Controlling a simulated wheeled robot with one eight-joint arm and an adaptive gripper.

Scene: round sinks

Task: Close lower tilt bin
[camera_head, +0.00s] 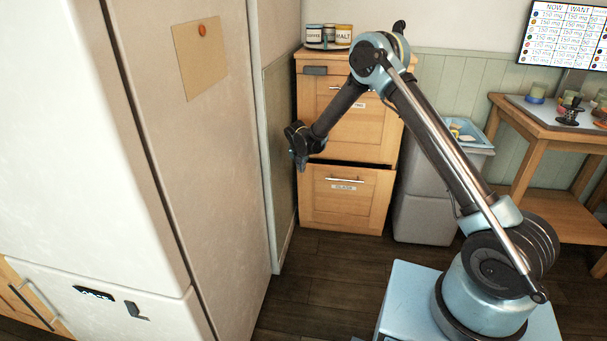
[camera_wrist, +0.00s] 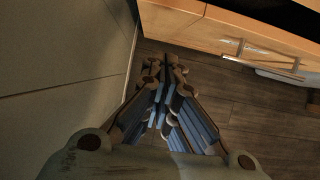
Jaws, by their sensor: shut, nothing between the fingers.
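The lower tilt bin (camera_head: 345,210) is the bottom wooden front of the cabinet, with a bar handle and a small label. It leans out at the top, and a dark gap shows above its upper edge. In the wrist view the bin front (camera_wrist: 215,30) crosses the top right, with its handle and the dark opening behind. My gripper (camera_head: 300,162) is at the left side of the cabinet, near the level of the bin's top edge. In the wrist view my gripper (camera_wrist: 168,68) is shut and empty, left of the bin's handle. I cannot tell whether it touches the bin.
The upper bin front (camera_head: 355,130) looks closed, partly behind my arm. A tall pale fridge (camera_head: 190,150) and a wall panel stand close on the left. A grey waste bin (camera_head: 425,205) stands right of the cabinet. Dark floor (camera_head: 320,265) in front of the cabinet is clear.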

